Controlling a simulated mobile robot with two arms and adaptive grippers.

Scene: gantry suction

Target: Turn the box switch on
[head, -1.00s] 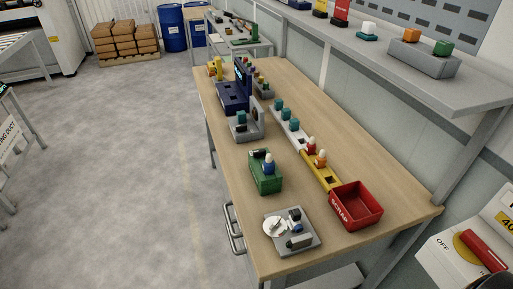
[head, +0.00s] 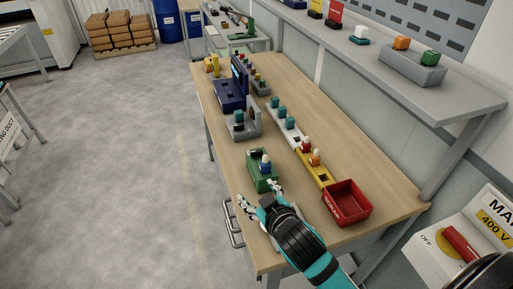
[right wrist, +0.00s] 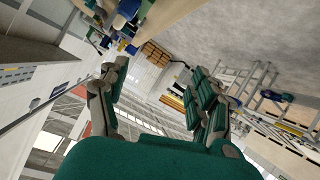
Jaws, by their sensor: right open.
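The box switch (head: 496,212) is a light grey box at the right edge of the head view, marked "MA..." and "400 V". Its red handle (head: 458,243) lies on a yellow disc (head: 441,249), with "OFF" printed to the left. The lower right of the box is cut off or covered by a dark shape. My right gripper (head: 260,192) is open over the near end of the workbench, well left of the switch, beside a green block. In the right wrist view the open gripper (right wrist: 158,70) has nothing between its fingers. My left gripper is not in view.
The wooden workbench (head: 368,160) holds a green block (head: 262,180), a red scrap bin (head: 347,204), a yellow and white strip (head: 312,168) and blue fixtures (head: 229,95). A grey shelf (head: 440,100) runs above its back edge.

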